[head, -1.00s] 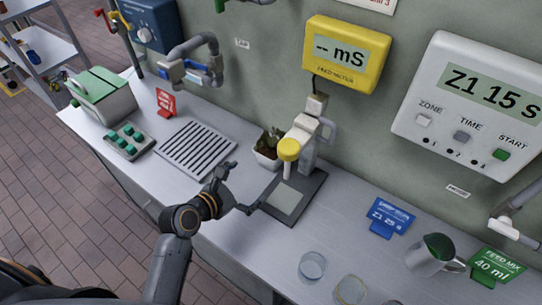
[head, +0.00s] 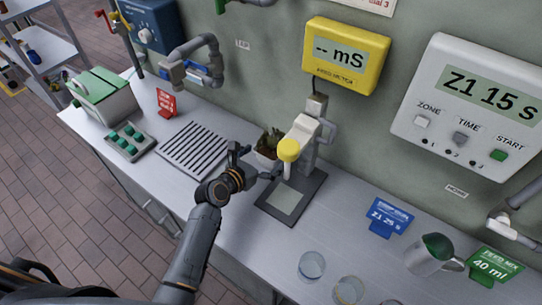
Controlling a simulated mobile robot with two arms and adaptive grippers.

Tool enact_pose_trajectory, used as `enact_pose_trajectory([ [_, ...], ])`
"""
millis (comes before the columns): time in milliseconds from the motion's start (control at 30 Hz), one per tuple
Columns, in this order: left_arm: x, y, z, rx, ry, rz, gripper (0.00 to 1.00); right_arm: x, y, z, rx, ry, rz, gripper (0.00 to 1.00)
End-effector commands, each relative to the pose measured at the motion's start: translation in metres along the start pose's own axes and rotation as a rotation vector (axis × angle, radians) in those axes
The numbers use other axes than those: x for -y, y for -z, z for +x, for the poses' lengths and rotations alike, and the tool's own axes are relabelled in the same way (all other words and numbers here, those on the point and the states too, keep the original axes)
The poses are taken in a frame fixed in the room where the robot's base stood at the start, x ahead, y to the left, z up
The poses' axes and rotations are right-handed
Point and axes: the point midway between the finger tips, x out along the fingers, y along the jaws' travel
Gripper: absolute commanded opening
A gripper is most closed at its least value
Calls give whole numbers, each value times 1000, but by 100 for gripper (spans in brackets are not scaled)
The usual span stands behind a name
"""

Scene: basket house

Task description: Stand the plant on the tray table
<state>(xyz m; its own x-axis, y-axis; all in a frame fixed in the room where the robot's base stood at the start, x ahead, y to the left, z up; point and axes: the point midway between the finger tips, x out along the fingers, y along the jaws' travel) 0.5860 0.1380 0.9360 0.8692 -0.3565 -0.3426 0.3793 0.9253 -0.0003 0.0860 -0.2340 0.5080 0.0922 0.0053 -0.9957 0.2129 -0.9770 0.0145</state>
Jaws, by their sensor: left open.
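My right gripper is not in view.
The probe stand (head: 303,140) with its dark base plate (head: 311,184) is close on the plant's right. A red sign (head: 166,103) and a green-button box (head: 128,142) flank the slats. Glass dishes (head: 311,265) and a jug (head: 430,255) stand at the right.

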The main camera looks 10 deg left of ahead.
Motion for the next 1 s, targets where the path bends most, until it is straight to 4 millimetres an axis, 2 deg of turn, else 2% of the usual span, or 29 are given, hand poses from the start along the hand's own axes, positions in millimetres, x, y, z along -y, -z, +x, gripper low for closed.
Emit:
enact_pose_trajectory([
  [300, -6, 0, 40, 0, -1, 1, 100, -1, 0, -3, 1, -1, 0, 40],
  [633, -5, 0, 46, 0, 0, 0, 100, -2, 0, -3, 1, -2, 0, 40],
  [900, -5, 0, 45, 0, 0, 0, 45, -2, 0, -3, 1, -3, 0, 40],
  [1000, -6, -1, 45, 2, -1, 0, 27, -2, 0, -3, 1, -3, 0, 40],
])
